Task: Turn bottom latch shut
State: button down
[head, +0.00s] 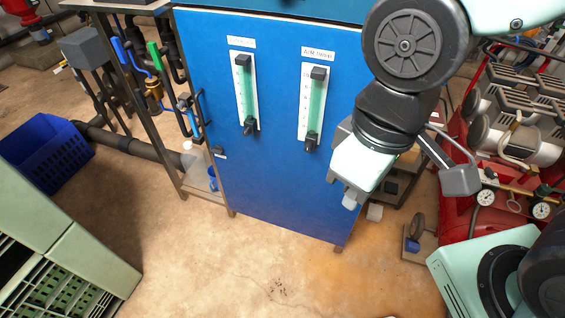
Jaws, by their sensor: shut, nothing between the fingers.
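A blue cabinet (265,185) stands in the middle of the head view. A small dark latch-like piece (219,153) sits low on its left edge, below a black handle (201,104). It is too small to tell whether it is turned open or shut. My gripper (349,201) points down in front of the cabinet's lower right side, well to the right of that piece. Its fingers are shut and hold nothing. My arm hides the cabinet's upper right edge.
Two green level gauges (244,90) (313,108) stick out from the cabinet front. Pipes and a metal frame (170,150) stand at left, with a blue crate (45,155) beyond. Red machinery (510,140) crowds the right. The floor (250,260) in front is clear.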

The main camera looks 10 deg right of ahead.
aim_at(217, 149)
jog(key=i+u, duration=0.75)
